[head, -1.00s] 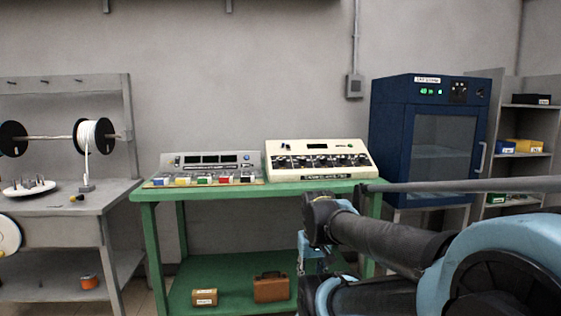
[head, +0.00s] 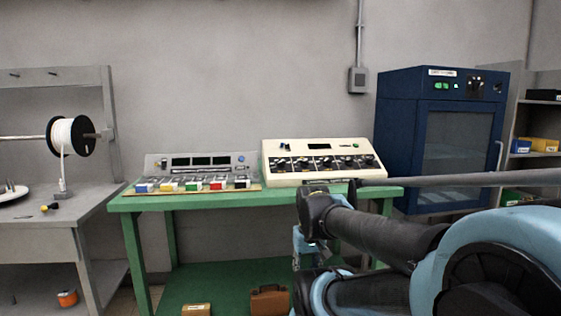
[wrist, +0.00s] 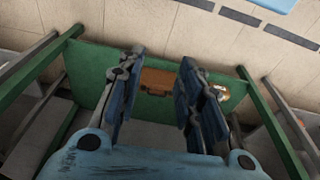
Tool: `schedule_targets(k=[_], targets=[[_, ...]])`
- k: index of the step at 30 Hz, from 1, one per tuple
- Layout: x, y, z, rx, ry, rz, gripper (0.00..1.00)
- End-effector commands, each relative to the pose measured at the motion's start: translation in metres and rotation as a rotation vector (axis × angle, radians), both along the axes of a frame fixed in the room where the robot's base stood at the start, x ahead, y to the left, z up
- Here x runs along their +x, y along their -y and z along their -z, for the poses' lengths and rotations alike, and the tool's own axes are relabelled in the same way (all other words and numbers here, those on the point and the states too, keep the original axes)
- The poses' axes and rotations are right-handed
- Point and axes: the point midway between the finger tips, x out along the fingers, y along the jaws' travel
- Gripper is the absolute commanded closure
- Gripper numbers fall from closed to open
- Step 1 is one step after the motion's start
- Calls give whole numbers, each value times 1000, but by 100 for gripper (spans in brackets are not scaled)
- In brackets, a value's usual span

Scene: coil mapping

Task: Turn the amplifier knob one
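The amplifier appears to be the cream console (head: 290,153) at the right of the green bench top; its label is too small to read. A row of dark knobs (head: 322,164) runs across its sloped front. No knob shows in the wrist view.
A blue cabinet (head: 400,130) stands right; a grey bench (head: 60,220) with a white spool (head: 62,137) stands left.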

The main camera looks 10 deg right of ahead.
Motion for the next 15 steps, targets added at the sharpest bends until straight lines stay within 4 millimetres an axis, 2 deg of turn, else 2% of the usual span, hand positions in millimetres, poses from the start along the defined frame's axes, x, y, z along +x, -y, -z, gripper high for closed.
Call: schedule_targets(k=[9, 11, 12, 15], targets=[[0, 0, 0, 0, 0, 0, 67], [0, 0, 0, 0, 0, 0, 53], [-6, 0, -6, 0, 11, -1, 45], [2, 0, -21, -1, 18, -4, 45]])
